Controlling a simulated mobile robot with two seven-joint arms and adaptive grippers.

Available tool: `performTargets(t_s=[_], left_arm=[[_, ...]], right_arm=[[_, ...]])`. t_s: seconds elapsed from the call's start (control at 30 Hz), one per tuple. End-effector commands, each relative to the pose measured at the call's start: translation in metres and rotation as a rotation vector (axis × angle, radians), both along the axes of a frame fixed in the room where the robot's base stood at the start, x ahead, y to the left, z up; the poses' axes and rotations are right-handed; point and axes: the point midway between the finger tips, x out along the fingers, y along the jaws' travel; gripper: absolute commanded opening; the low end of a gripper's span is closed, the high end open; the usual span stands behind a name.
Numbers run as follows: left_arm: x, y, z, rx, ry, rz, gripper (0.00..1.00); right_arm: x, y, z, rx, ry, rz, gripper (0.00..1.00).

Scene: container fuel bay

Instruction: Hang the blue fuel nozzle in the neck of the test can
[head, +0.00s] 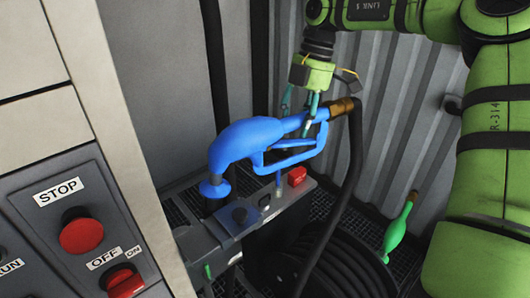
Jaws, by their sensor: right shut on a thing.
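The blue fuel nozzle (248,138) is in the middle of the head view, with its body sloping down to the left and a blue collar at its lower left end. A brass fitting at its right end joins a black hose. My right gripper (312,108) reaches down from above and is shut on the nozzle near its handle end. The nozzle is in front of a grey unit, and I cannot tell whether they touch. I cannot make out the test can or its neck. My left gripper is not in view.
A grey panel with a red stop button (82,236) and a red switch (124,281) stands at left. The grey unit (205,250) has a red button (297,176). A black hose coil (345,268) and a green nozzle-like object (396,232) are at lower right. A corrugated wall (415,130) stands behind.

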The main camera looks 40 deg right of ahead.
Motion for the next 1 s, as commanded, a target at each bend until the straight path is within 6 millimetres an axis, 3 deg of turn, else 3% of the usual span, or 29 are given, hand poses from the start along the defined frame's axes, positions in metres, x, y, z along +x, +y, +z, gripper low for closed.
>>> performTargets(t_s=[0.03,0.7,1.0], left_arm=[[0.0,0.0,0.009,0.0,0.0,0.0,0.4],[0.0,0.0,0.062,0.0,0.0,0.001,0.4],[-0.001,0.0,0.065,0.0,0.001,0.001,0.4]], right_arm=[[0.001,0.001,0.011,0.001,-0.003,0.0,0.02],[0.0,0.001,0.075,0.002,-0.003,-0.001,0.02],[0.0,0.001,0.079,0.003,-0.002,-0.001,0.02]])
